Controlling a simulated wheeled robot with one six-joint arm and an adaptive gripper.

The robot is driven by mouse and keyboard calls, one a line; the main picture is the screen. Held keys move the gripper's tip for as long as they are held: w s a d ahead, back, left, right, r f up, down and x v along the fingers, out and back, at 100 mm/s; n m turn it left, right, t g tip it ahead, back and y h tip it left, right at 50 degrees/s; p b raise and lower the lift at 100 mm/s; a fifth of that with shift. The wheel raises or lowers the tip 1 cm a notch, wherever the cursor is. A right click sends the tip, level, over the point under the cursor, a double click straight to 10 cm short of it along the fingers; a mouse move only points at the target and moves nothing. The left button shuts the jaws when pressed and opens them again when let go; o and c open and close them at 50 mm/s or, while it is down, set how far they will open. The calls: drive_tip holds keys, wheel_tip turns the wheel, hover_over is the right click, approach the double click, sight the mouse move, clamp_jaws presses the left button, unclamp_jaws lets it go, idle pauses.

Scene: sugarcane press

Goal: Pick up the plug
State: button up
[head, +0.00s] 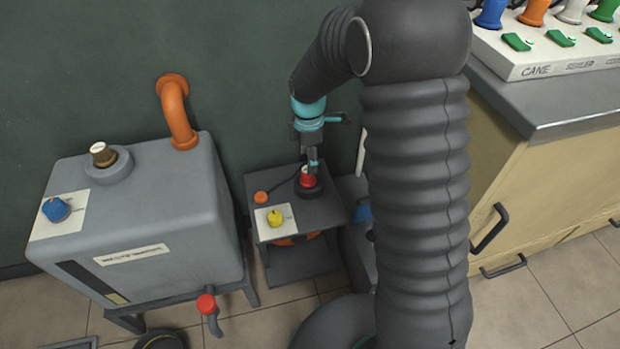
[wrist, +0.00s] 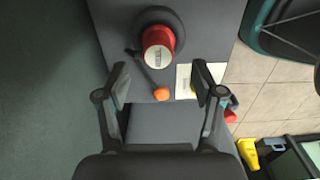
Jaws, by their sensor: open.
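The likely plug is a red cylinder (head: 307,179) in a round black base on top of the small dark stand (head: 325,213). A dark cord runs from it toward an orange button-like piece (head: 261,197). In the wrist view the red plug (wrist: 158,45) shows a pale labelled end, and its black base (wrist: 176,22) surrounds it. My gripper (head: 313,164) is above the stand, close to the plug and overlapping its top in the head view. In the wrist view my gripper (wrist: 162,75) is open and empty; the plug appears beyond the fingertips, not between them. Contact cannot be told.
A yellow knob (head: 275,218) on a white plate sits at the stand's front. A grey tank (head: 150,225) with an orange pipe (head: 176,110) stands at left, the green wall (head: 230,70) behind. A wooden cabinet (head: 540,170) is at right.

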sight(308, 178)
drive_tip(key=shift+w+a+f, duration=0.1)
drive_tip(key=shift+w+f, duration=0.05)
drive_tip(key=shift+f, duration=2.85)
drive_tip(key=c, duration=1.3)
